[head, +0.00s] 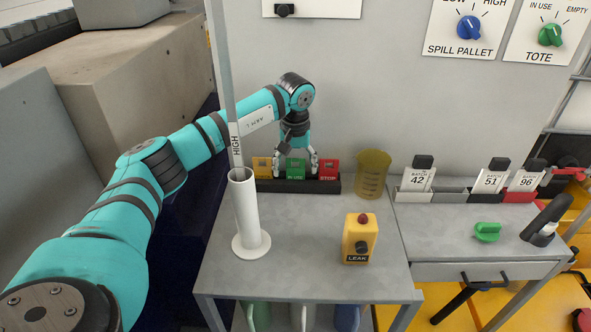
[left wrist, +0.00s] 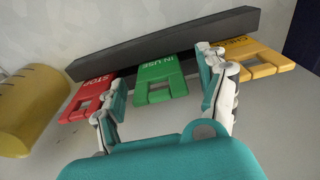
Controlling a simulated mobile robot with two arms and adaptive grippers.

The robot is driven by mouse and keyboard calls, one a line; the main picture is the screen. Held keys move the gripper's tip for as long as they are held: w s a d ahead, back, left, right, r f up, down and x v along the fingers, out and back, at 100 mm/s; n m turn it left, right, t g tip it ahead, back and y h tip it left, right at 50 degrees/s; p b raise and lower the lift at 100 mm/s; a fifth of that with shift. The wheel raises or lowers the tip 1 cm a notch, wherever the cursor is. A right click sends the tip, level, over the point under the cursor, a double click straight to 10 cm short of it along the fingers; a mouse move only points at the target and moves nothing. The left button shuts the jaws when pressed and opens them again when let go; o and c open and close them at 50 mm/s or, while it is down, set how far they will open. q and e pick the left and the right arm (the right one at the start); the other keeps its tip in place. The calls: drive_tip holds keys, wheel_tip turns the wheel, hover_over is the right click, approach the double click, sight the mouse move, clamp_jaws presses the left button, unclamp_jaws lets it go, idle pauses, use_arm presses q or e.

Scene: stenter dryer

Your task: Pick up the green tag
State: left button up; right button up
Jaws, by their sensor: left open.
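The green tag (head: 296,168), marked IN USE, stands in a dark rack (head: 262,185) between a yellow tag (head: 262,167) and a red STOP tag (head: 328,169). In the left wrist view the green tag (left wrist: 161,82) lies between the two fingers of my left gripper (left wrist: 163,103). In the head view my left gripper (head: 296,165) points down over the rack. It is open, with one finger on each side of the green tag. One finger overlaps the red tag (left wrist: 90,99) in the wrist view, the other is near the yellow tag (left wrist: 258,60). My right gripper is not in view.
A white upright tube (head: 247,215) stands at the left of the table. A yellow beaker (head: 372,175) is right of the rack. A yellow LEAK box (head: 359,240) stands in front. Numbered batch cards (head: 418,180) and a green knob (head: 487,232) are on the right table.

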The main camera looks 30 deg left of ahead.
use_arm(q)
drive_tip(key=c, duration=1)
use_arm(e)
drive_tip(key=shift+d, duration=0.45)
use_arm(q)
drive_tip(key=shift+r, duration=0.1)
